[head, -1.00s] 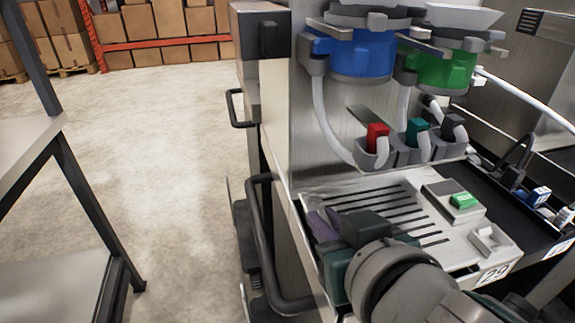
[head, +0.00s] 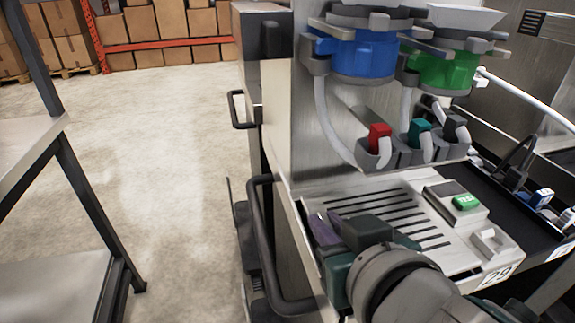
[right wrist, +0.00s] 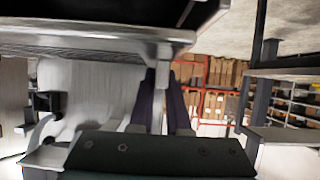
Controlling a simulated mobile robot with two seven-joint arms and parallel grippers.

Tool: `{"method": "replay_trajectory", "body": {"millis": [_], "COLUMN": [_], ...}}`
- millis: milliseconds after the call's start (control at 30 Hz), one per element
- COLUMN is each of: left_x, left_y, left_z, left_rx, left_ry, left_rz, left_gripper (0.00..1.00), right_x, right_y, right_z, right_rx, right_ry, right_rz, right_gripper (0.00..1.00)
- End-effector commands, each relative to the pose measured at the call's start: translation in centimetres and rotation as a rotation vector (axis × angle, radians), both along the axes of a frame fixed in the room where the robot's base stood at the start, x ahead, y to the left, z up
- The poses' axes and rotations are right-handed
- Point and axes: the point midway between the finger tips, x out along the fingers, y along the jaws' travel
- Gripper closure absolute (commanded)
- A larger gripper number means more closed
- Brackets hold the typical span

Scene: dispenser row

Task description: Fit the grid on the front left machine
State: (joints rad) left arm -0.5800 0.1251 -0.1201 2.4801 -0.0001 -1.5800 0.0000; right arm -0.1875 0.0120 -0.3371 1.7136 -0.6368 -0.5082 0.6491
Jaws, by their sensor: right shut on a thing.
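The grid (head: 385,213), a pale metal plate with dark parallel slots, lies flat or nearly flat at the front of the machine (head: 335,130) with the blue and green containers. Whether it is fully seated cannot be told. My right gripper (head: 325,228) is at the grid's front left edge, its purple fingers partly hidden by its own dark body. In the right wrist view the fingers (right wrist: 162,108) are shut on a narrow grey part joined to the plate edge. My left gripper is not in view.
A grey box with a green button (head: 466,202) and a small pale block (head: 490,243) sit right of the slots. Red, teal and dark taps hang above. A black handle (head: 262,240) juts out at left. A shelf frame (head: 90,200) stands far left, with open floor between.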

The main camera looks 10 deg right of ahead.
Motion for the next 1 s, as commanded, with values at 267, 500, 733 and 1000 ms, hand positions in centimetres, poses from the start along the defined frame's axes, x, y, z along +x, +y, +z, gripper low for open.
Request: {"method": "replay_trajectory", "body": {"millis": [267,500,733,1000], "left_x": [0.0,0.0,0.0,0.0], "left_y": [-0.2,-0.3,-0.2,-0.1], "left_z": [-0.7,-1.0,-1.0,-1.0], "left_rx": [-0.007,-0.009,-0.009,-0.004], "left_ry": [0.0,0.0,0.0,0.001], "left_rz": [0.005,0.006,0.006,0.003], "left_gripper": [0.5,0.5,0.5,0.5], "right_x": [0.0,0.0,0.0,-0.1], "right_y": [0.0,0.0,0.0,0.0], "right_z": [-0.8,-1.1,-1.1,-1.2], "right_rx": [0.0,0.0,0.0,0.001], "right_ry": [-0.001,-0.002,-0.001,0.002], "right_rz": [0.0,0.0,0.0,0.0], "right_gripper": [1.0,0.81,0.55,0.5]}}
